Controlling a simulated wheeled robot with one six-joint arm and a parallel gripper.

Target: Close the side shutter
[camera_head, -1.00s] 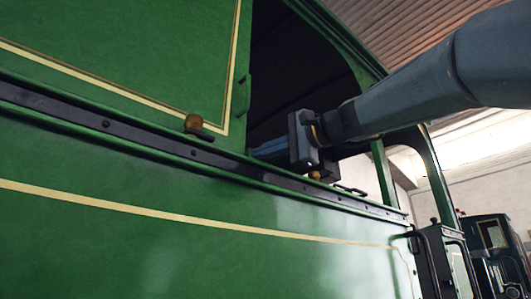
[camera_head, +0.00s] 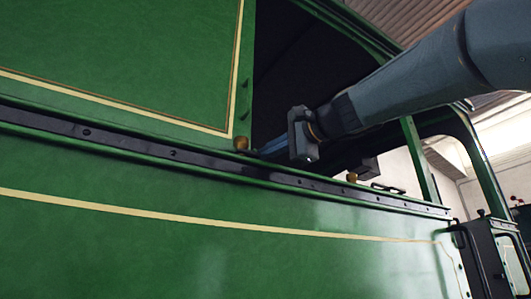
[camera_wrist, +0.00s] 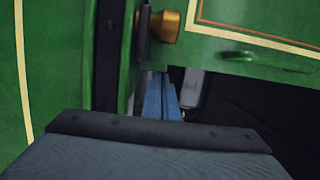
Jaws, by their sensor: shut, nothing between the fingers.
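The side shutter (camera_head: 120,70) is a green panel with cream and brown lining, left of a dark window opening in the head view. A green pull handle (camera_head: 245,95) is on its right edge. The shutter (camera_wrist: 235,30) and handle (camera_wrist: 255,63) show at upper right in the wrist view. My gripper (camera_head: 262,152) is shut and empty, low in the opening beside the shutter's lower right corner. Its blue fingers (camera_wrist: 160,97) point at the shutter's edge; I cannot tell whether they touch. A brass knob (camera_head: 241,143) sits at that corner; it also shows in the wrist view (camera_wrist: 166,26).
A dark riveted rail (camera_head: 130,142) runs along the green tram side (camera_head: 200,240) below the shutter. A second brass knob (camera_head: 352,177) and a small dark handle (camera_head: 387,188) lie farther right. The dark opening (camera_head: 310,65) is free above my gripper.

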